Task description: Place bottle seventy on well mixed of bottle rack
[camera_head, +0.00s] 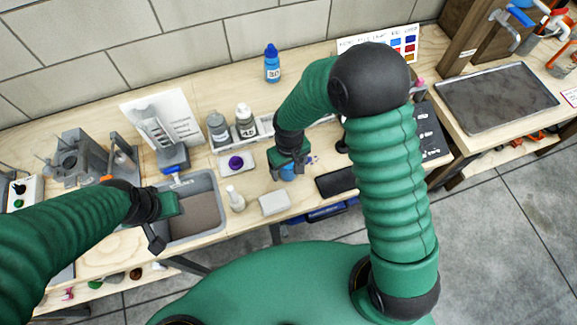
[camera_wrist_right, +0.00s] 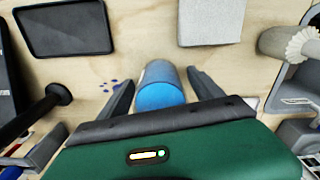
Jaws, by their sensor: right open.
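A bottle with a blue end (camera_wrist_right: 160,88) is between the fingers of my right gripper (camera_wrist_right: 163,86) in the right wrist view; gaps show on both sides. In the head view the blue bottle (camera_head: 288,172) is partly hidden under my open right gripper (camera_head: 290,165). Its number is not visible. The bottle rack (camera_head: 265,127) is a pale strip behind the gripper, partly covered by my right arm. The "well mixed" label cannot be read. My left gripper (camera_head: 163,222) is over the sink; its jaw opening is unclear.
A blue bottle (camera_head: 272,65) stands at the back. The grey sink (camera_head: 212,190) is at left.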

